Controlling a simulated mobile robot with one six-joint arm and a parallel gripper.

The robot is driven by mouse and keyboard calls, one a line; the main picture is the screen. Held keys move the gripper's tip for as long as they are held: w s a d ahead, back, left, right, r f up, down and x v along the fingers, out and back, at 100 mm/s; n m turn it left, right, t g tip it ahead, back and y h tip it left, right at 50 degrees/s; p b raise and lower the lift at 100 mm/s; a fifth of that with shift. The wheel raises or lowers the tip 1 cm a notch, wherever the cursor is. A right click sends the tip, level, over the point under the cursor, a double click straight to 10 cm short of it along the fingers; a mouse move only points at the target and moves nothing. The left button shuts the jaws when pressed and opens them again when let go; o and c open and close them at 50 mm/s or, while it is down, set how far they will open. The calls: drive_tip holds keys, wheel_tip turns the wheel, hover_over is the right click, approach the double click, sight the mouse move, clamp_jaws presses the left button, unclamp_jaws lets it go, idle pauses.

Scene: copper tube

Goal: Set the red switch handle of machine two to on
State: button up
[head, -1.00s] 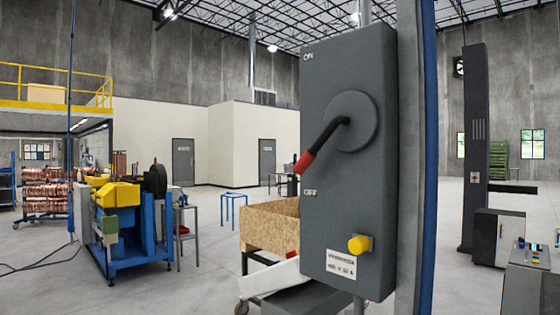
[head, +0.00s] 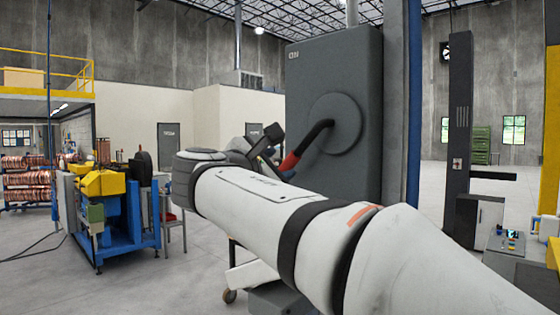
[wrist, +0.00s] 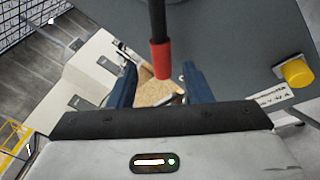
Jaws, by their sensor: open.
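The switch box (head: 345,75) is a tall grey cabinet with an ON label at its top left. Its black lever with a red grip (head: 290,162) slants down and left from a round hub (head: 348,112). My gripper (head: 272,152) is at the lever's end, partly hidden behind my own white arm. In the wrist view, the red grip (wrist: 161,61) lies between the two open blue fingers (wrist: 158,72). I cannot tell whether either finger touches it. The OFF label is hidden by my arm.
A yellow knob (wrist: 297,73) sticks out from the box at the right of the wrist view. A blue post (head: 413,100) stands right of the box. A blue and yellow machine (head: 110,205) stands at the left. Open floor lies between.

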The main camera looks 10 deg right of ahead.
sight(288, 162)
drive_tip(key=p+x, duration=0.1)
drive_tip(key=x, duration=0.5)
drive_tip(key=shift+w+d, duration=0.2)
drive_tip(key=shift+w, duration=0.05)
clamp_jaws()
idle(0.3)
